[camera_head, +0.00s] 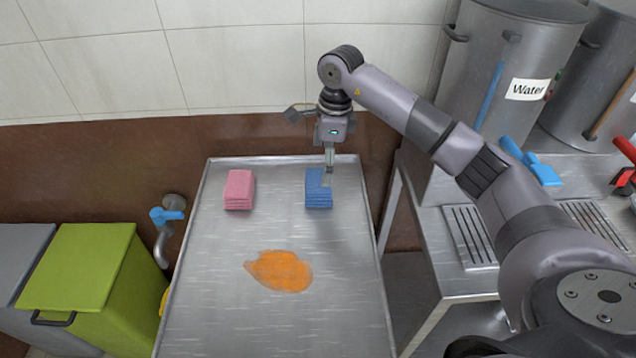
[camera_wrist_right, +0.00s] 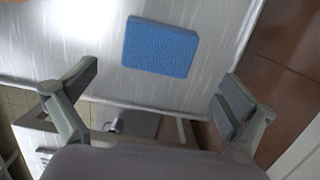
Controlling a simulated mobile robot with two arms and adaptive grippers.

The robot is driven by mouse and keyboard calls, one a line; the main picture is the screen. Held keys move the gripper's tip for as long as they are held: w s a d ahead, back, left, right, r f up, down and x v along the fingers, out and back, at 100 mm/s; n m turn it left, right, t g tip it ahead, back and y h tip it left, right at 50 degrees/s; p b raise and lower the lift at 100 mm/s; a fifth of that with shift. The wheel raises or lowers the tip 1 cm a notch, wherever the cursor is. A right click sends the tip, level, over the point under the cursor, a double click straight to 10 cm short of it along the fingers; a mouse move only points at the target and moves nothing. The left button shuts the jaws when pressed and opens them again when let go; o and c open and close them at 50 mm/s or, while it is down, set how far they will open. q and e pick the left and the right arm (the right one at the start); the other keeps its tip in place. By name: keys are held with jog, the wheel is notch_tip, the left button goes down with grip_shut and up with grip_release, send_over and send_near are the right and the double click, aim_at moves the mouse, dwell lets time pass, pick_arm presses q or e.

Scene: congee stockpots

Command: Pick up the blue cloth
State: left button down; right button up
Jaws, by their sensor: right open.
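The blue cloth (camera_head: 318,192) is a folded stack lying near the far end of the metal table, right of centre. My right gripper (camera_head: 328,170) is above its far part and hides a little of it in the head view. In the right wrist view the blue cloth (camera_wrist_right: 160,47) lies flat on the table, ahead of the open fingers of my right gripper (camera_wrist_right: 163,90). The fingers are apart and nothing is between them. My left gripper is not in view.
The metal table (camera_head: 215,310) also carries a folded pink cloth (camera_head: 239,189) and an orange spill (camera_head: 280,270). A water stockpot (camera_head: 490,70) stands on the counter at right. A blue tap (camera_head: 166,215) and a green bin (camera_head: 80,280) are left of the table.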

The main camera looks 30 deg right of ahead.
aim_at(319, 180)
jog(key=shift+a+f, duration=0.1)
jog(key=shift+f, duration=0.55)
jog(key=f+p, duration=0.1)
jog(key=f, duration=0.1)
jog(key=a+f, duration=0.1)
jog(key=f, duration=0.1)
jog(key=shift+w+f+p, duration=0.1)
jog(key=shift+p, duration=0.3)
jog(key=shift+w+f, duration=0.1)
jog(key=shift+f, duration=0.35)
jog(key=shift+c, duration=0.6)
jog(key=c, duration=1)
